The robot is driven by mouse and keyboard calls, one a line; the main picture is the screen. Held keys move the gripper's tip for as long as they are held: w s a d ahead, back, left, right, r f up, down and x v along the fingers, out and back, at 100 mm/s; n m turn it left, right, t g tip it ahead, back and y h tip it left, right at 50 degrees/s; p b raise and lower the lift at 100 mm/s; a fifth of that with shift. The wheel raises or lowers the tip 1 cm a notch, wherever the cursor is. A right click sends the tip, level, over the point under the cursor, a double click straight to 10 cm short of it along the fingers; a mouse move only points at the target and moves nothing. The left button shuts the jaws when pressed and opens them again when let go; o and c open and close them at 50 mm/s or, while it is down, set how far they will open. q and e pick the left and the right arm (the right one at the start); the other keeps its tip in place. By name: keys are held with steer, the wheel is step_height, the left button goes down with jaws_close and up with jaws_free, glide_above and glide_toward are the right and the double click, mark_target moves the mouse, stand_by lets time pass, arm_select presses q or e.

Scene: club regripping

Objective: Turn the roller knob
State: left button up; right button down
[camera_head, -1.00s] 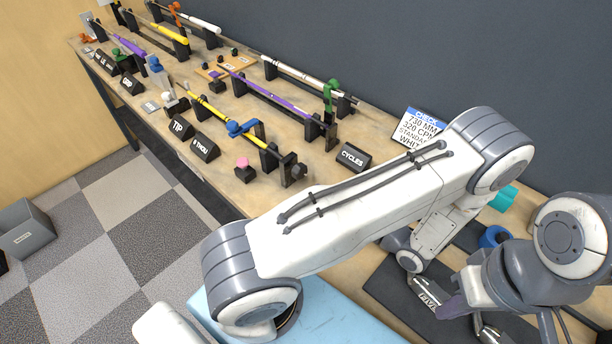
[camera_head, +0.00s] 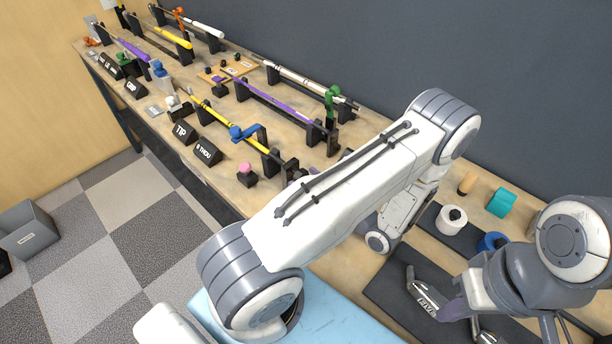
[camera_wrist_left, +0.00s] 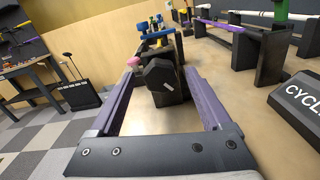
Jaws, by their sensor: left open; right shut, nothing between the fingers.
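The roller knob (camera_wrist_left: 160,78) is a dark faceted piece with a small light mark, at the near end of a roller stand in the left wrist view. In the head view, the stand's end (camera_head: 289,168) shows beside my left arm, with a yellow shaft (camera_head: 222,117) leading to it. My left gripper (camera_wrist_left: 157,84) is open, its purple fingers on either side of the knob with visible gaps; contact cannot be told. My right gripper (camera_head: 455,309) is shut and empty above the dark mat, near a metal club head (camera_head: 424,297).
A pink button (camera_head: 245,169) on a black block stands left of the stand. A blue lever (camera_head: 243,131) sits by the yellow shaft. The CYCLES sign (camera_wrist_left: 300,95) is right of my left gripper. Tape rolls (camera_head: 451,219) lie at the right. More racked shafts fill the back.

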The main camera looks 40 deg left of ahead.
arm_select(q)
steer(key=shift+a, duration=0.4)
jaws_close()
steer(key=shift+m, duration=0.8)
jaws_free()
steer(key=shift+d, duration=0.1)
